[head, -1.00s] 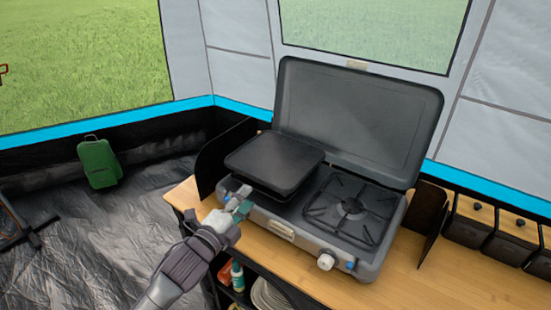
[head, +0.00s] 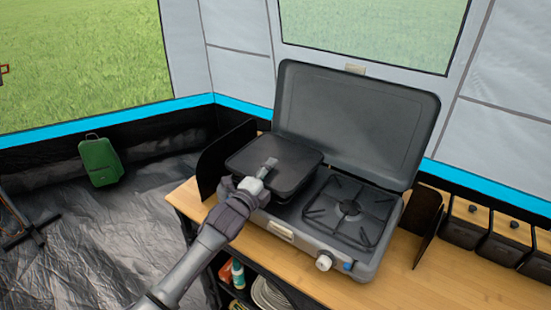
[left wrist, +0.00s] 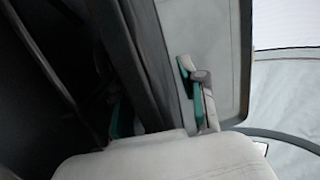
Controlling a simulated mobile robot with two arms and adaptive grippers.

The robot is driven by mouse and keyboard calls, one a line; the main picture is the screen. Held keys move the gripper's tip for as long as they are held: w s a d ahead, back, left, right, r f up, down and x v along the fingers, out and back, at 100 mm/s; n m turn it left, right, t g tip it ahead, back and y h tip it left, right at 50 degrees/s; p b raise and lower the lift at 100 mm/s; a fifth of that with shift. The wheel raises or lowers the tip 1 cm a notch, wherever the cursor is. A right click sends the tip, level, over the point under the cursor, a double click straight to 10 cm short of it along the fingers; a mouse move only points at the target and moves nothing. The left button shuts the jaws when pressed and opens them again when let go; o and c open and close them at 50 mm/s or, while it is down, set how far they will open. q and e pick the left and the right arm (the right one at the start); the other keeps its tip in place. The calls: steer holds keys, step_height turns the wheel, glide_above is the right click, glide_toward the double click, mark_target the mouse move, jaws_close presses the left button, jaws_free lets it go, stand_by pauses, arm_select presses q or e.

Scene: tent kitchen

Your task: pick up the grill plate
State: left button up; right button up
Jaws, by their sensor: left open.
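The grill plate (head: 290,158) is a dark, flat, square slab lying over the left burner of the grey camping stove (head: 368,250). My left gripper (head: 268,168) is open at the plate's front edge, with one finger showing above the plate's top. The other finger is hidden in the head view. In the left wrist view, a dark slab that looks like the grill plate (left wrist: 135,60) runs between the gripper's two green-padded fingers (left wrist: 160,108). I cannot tell whether either finger touches it. My right gripper is not in view.
The stove's raised lid (head: 355,115) stands behind the plate. A bare burner grate (head: 350,210) is on the right. Dark windscreen panels flank the stove. Black boxes with wooden lids (head: 480,228) stand further right. The wooden counter (head: 435,285) is clear at the front right.

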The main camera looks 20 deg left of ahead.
arm_select(q)
steer(key=shift+w, duration=0.2)
jaws_close()
steer(key=shift+r, duration=0.15)
stand_by(0.3)
steer(key=shift+r, duration=0.1)
